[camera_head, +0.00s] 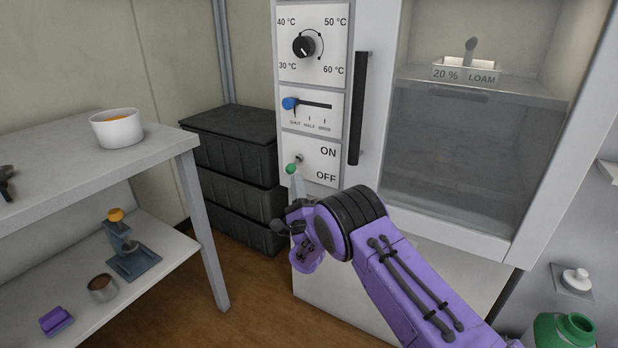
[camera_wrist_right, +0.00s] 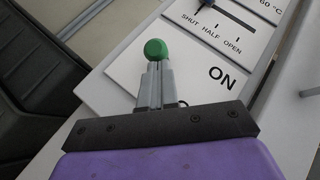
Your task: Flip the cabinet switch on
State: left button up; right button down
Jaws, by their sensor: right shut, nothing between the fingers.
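The cabinet switch has a green round knob (camera_head: 291,169) on the lowest white panel (camera_head: 322,160) of the cabinet front, beside the words ON and OFF. In the right wrist view the green knob (camera_wrist_right: 155,49) shows just beyond my fingertips. My right gripper (camera_head: 296,182) is shut and empty, with its tips at or just below the knob; I cannot tell whether they touch it. The shut fingers also show in the right wrist view (camera_wrist_right: 155,78). The switch's base is partly hidden by the gripper. My left gripper is not in view.
Above the switch are a blue slider (camera_head: 289,103) and a black temperature dial (camera_head: 303,46). A black vertical door handle (camera_head: 358,108) stands to the right. Stacked dark crates (camera_head: 236,162) and a grey shelf table (camera_head: 150,160) stand to the left.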

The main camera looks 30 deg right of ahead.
jog(key=r+m+g+p, duration=0.1)
jog(key=m+g+p, duration=0.1)
jog(key=p, duration=0.1)
jog(key=a+r+m+g+h+p, duration=0.1)
jog(key=r+m+g+p, duration=0.1)
jog(key=p, duration=0.1)
jog(key=r+m+g+p, duration=0.1)
jog(key=m+g+p, duration=0.1)
jog(key=g+p, duration=0.1)
jog(key=shift+s+a+r+m+p, duration=0.15)
jog(key=shift+s+r+m+p, duration=0.25)
jog(key=shift+p, duration=0.1)
jog(key=shift+f, duration=0.25)
jog(key=b, duration=0.2)
send_near(294, 171)
jog(key=s+a+f, duration=0.1)
jog(key=s, duration=0.5)
jog(key=shift+w+a+f, duration=0.1)
jog(key=shift+a, duration=0.1)
